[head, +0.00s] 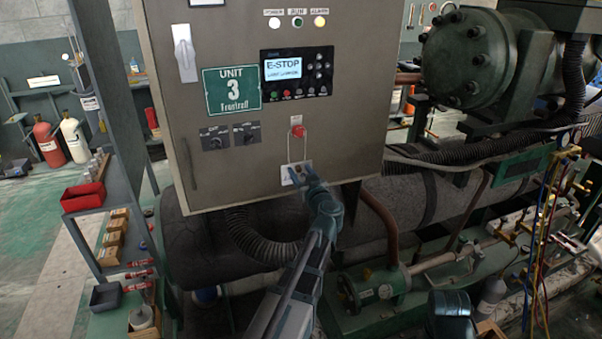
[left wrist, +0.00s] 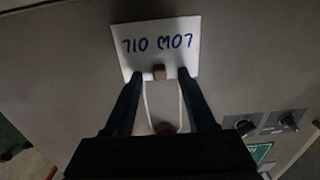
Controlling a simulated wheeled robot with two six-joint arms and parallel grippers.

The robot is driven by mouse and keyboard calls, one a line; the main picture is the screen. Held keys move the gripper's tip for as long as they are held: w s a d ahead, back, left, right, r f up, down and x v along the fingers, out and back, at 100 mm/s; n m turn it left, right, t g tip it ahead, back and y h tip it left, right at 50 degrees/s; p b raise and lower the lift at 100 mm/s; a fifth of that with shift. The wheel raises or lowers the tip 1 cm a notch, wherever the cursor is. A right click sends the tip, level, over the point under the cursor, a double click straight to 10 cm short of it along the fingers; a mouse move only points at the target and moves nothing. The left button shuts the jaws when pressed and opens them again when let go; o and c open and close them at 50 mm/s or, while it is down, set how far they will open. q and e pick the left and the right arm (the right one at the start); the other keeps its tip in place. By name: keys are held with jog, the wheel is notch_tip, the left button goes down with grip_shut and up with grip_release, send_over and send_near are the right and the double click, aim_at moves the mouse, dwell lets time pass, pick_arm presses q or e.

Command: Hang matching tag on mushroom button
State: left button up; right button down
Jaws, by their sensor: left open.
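A white tag (left wrist: 155,43) with "LOW OIL" in blue handwriting shows upside down in the left wrist view. In the head view the tag (head: 288,176) lies low on the grey cabinet's front, under the red mushroom button (head: 297,131). Its pale cord (left wrist: 180,105) forms a loop that runs up to the button and appears to pass around it. A small brown tab (left wrist: 159,72) is at the tag's edge. My left gripper (head: 302,173) is open, its fingertips (left wrist: 160,76) on either side of the tab, apart from it. My right gripper is not in view.
The cabinet (head: 350,110) carries an E-STOP display (head: 297,72), a green "UNIT 3" sign (head: 231,89) and two dark knobs (head: 216,138). Below are a black corrugated hose (head: 262,243) and pipes. A shelf with a red bin (head: 83,197) stands left. Coloured hoses (head: 537,250) hang right.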

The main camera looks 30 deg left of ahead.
pick_arm(q)
jog(key=v, duration=1.3)
jog(key=shift+s+d, duration=0.25)
jog(key=shift+s, duration=0.05)
